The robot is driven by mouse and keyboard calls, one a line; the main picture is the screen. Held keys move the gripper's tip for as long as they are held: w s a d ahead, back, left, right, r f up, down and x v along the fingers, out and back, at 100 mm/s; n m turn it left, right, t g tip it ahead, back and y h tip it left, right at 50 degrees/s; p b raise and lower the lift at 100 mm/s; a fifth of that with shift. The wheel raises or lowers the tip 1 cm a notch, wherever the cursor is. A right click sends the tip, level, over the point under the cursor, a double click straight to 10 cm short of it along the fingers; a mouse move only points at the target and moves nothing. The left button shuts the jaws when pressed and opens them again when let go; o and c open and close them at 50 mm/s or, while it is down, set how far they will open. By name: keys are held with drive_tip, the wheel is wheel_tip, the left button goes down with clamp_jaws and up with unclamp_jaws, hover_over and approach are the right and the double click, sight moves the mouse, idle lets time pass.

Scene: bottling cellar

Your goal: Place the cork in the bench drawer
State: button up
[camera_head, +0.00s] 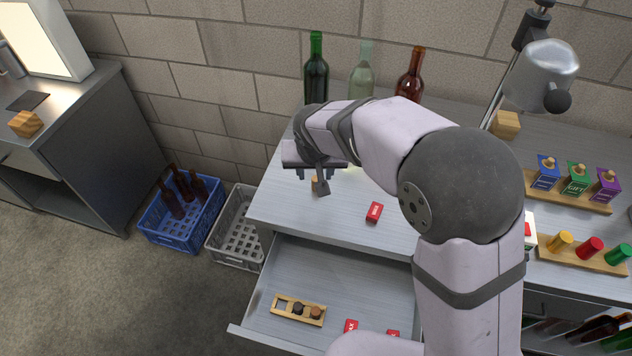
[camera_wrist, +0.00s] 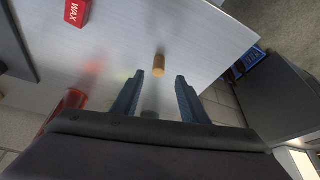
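The cork (camera_wrist: 159,65) is a small tan cylinder on the bench top (camera_wrist: 130,40), seen in the wrist view just beyond and between my fingertips. In the head view the cork (camera_head: 316,184) shows below my gripper (camera_head: 320,178), partly hidden by it. In the wrist view my gripper (camera_wrist: 157,90) is open, its two blue-grey fingers wide apart with nothing between them. The bench drawer (camera_head: 345,275) is pulled open at the front of the bench. Inside it lie a wooden tray (camera_head: 311,320) holding dark and brown round pieces, and red boxes (camera_head: 351,326).
A red wax box (camera_head: 375,212) lies on the bench right of the cork. Green (camera_head: 316,70), clear (camera_head: 361,72) and brown (camera_head: 411,75) bottles stand behind. Blue (camera_head: 182,222) and grey (camera_head: 236,228) crates sit on the floor at left. The drawer's middle is clear.

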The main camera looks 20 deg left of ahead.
sight(316, 178)
drive_tip(key=shift+p+x, duration=1.35)
drive_tip(key=shift+x, duration=2.35)
drive_tip(key=shift+w+d+r, duration=0.1)
drive_tip(key=shift+c, duration=0.6)
clamp_jaws()
